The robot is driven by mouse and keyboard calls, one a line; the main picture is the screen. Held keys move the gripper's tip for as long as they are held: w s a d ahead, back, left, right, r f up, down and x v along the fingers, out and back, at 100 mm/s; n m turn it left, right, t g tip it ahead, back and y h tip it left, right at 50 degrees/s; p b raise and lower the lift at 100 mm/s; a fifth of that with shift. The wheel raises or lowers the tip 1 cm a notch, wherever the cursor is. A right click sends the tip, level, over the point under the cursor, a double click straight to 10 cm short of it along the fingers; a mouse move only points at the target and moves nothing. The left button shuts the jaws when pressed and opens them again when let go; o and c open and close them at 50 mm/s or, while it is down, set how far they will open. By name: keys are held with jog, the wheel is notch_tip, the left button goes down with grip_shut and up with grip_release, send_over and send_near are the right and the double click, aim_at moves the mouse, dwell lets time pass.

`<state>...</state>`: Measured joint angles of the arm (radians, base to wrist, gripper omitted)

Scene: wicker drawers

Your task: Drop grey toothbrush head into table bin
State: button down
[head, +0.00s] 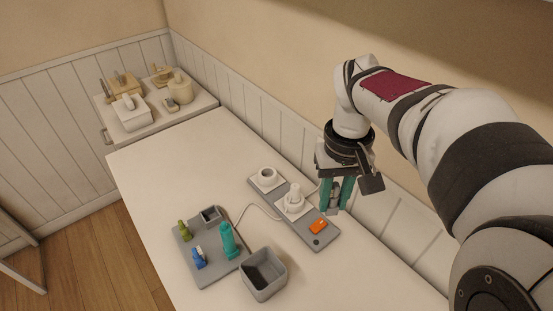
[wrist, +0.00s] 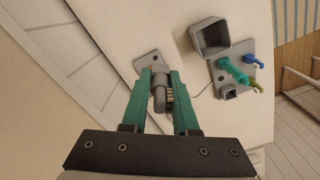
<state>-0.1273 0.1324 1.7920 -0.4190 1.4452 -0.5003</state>
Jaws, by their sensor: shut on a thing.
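My gripper (head: 335,196) has two teal fingers and is above the right side of the table, by the wall. It is shut on a small grey toothbrush head (wrist: 159,90), whose pale bristles show between the fingers in the wrist view. The head also shows under the fingers in the head view (head: 333,204). The table bin (head: 281,272) is a grey open square box near the table's front, left of and nearer than my gripper. It also shows in the wrist view (wrist: 211,38), right of and beyond the fingertips. Its inside looks empty where visible.
A grey strip (head: 297,232) holds a white ring, a white stand and an orange piece (head: 318,226), close to my gripper. A grey tray (head: 215,274) left of the bin holds a teal handle (head: 228,243) and blue and green heads.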

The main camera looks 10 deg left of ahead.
jog(key=s+a+f+n, duration=0.5)
jog(key=a+f, duration=0.5)
jog(key=f, duration=0.3)
jog(key=shift+a+f+n, duration=0.15)
jog(key=shift+a+n, duration=0.15)
jog(key=shift+n, duration=0.5)
jog(key=c, duration=0.6)
grip_release()
notch_tip(320, 180, up, 16)
jog(key=shift+s, duration=0.1)
